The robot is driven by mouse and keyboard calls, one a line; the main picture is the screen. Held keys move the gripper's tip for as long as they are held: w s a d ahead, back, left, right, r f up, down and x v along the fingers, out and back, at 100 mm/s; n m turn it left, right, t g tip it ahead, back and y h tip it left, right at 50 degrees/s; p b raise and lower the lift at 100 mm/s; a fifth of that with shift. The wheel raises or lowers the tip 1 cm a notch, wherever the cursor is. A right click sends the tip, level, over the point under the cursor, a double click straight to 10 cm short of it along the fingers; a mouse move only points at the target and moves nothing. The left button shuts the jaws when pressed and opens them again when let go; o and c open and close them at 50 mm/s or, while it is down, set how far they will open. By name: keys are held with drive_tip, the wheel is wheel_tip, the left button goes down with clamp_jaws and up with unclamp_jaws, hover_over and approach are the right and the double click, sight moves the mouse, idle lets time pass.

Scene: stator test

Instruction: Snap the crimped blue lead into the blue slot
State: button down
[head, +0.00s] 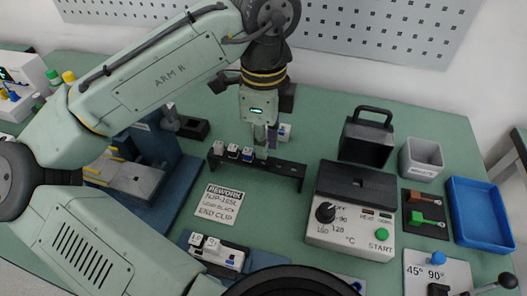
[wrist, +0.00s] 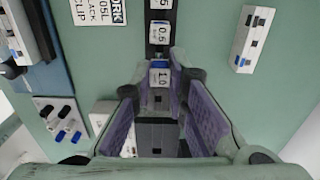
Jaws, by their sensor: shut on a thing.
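My gripper (head: 261,148) points down at the long black rack (head: 287,172) in the head view. In the wrist view its purple-padded fingers (wrist: 163,85) are shut around a white and blue block marked 1.0 (wrist: 159,76), at the near end of the visible row. A block marked 0.5 (wrist: 160,32) sits just beyond it. I cannot tell whether the 1.0 block still touches the rack. I cannot make out a crimped blue lead, nor which opening is the blue slot. A white fixture on a blue base (head: 215,252) stands at the front.
A heater box with dial and START button (head: 350,212) stands right of the rack. Farther right are a grey bin (head: 421,158) and a blue tray (head: 480,212). A small white and blue block (head: 285,132) lies behind the rack. A label card (head: 221,203) lies on clear green table.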

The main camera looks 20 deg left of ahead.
drive_tip(key=shift+r+p, duration=1.3)
drive_tip(key=shift+r, duration=0.3)
drive_tip(key=shift+s, duration=0.1)
